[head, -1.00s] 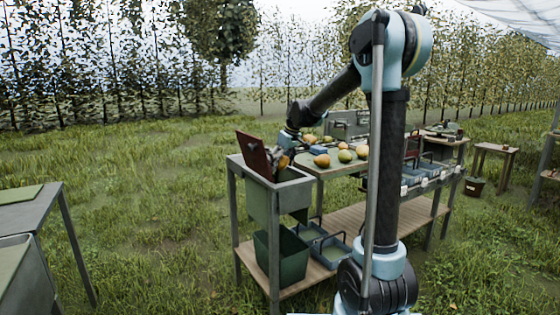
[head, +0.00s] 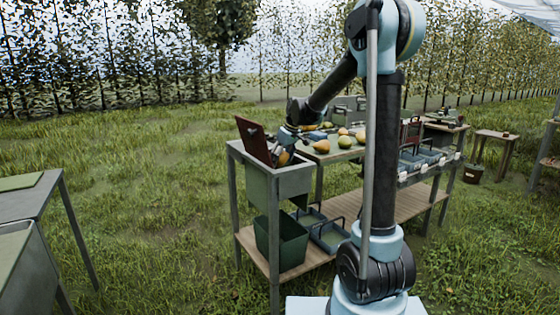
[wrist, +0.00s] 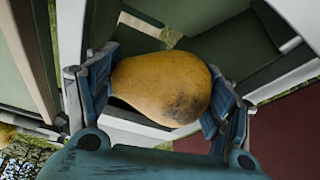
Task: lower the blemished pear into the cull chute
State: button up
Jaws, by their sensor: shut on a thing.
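The blemished pear (wrist: 160,88) is yellow-orange with a dark patch on its lower right side in the wrist view. My gripper (wrist: 158,95) is shut on it, one finger on each side. The cull chute (head: 279,183) is a grey-green box with a raised dark red flap (head: 253,139) at the left end of the bench. In the head view my gripper (head: 283,155) is at the chute's open top beside the flap, and the pear is mostly hidden there. The wrist view shows pale chute walls around the pear and the red flap (wrist: 290,130) at lower right.
Several pears (head: 345,142) lie on the sorting table (head: 330,157) right of the chute. A dark green bin (head: 282,242) and blue-grey trays (head: 328,234) stand on the lower shelf. Another table (head: 30,205) is at far left, with open grass between.

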jog(key=o, duration=1.3)
jog(key=v, duration=1.2)
jog(key=s+d+f+m+h, duration=0.1)
jog(key=s+d+f+m, duration=0.2)
jog(key=s, duration=0.9)
jog(key=s+d+f+m+h, duration=0.1)
jog(key=s+d+f+m, duration=0.2)
jog(key=s+d+f, duration=0.7)
jog(key=s+d+f+m+h, duration=0.1)
jog(key=s+d+f+m, duration=0.2)
jog(key=s+d+f, duration=0.4)
jog(key=shift+s+f+m+g, duration=0.15)
jog(key=shift+s+f, duration=0.1)
jog(key=shift+s, duration=1.3)
jog(key=shift+s+f+m+g, duration=0.1)
jog(key=shift+s+f, duration=0.15)
jog(key=shift+s, duration=1.3)
jog(key=shift+s+f+m+g, duration=0.15)
jog(key=shift+s+f, duration=0.1)
jog(key=shift+s, duration=1.3)
